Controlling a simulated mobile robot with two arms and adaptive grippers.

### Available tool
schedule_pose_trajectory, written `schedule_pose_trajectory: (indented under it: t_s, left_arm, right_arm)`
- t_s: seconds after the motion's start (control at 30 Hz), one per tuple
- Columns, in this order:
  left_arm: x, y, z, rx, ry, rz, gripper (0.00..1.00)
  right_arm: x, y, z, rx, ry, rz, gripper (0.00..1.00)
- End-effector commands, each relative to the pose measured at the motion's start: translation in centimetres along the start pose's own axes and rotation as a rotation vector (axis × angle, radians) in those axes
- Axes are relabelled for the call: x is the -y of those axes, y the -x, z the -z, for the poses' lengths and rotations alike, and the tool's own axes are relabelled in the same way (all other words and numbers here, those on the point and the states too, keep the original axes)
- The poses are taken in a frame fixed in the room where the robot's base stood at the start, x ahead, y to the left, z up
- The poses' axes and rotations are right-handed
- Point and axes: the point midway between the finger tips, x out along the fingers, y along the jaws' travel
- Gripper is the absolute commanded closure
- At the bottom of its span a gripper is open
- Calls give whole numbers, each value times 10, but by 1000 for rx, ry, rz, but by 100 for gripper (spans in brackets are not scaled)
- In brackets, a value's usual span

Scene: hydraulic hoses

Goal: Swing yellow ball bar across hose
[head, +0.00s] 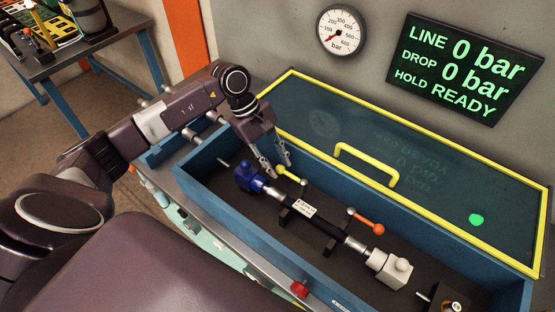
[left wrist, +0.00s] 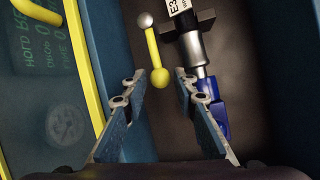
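The yellow ball bar (head: 291,174) is a short yellow lever with a yellow ball at one end and a silver ball at the other. It lies beside the hose (head: 318,222), roughly along it, on the lid side. The hose is black with a white label and runs between a blue end block (head: 248,177) and a white end block (head: 388,268). My left gripper (head: 277,168) is open, pointing down at the yellow ball. In the left wrist view the yellow bar (left wrist: 153,52) shows between the spread fingers (left wrist: 158,85), apart from both. My right gripper is not in view.
A blue box wall (head: 225,215) surrounds the hose. The yellow-framed dark lid (head: 440,190) with a yellow handle (head: 365,166) stands behind. An orange lever (head: 367,221) sits nearer the white block. A screen (head: 462,68) reads 0 bar, HOLD READY; a gauge (head: 340,31) hangs beside it.

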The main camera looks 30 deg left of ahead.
Motion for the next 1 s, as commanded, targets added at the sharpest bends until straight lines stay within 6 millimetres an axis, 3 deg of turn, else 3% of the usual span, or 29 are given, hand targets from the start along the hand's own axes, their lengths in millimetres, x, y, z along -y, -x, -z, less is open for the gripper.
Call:
schedule_pose_trajectory:
  t_s: [0.3,0.57,1.0]
  left_arm:
    - [0,-4,0,-1,0,-1,73]
    - [0,-4,0,-1,0,-1,100]
    - [-5,-7,-2,-2,2,-4,100]
  right_arm:
    - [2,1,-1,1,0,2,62]
    - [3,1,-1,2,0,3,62]
    - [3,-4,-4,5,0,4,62]
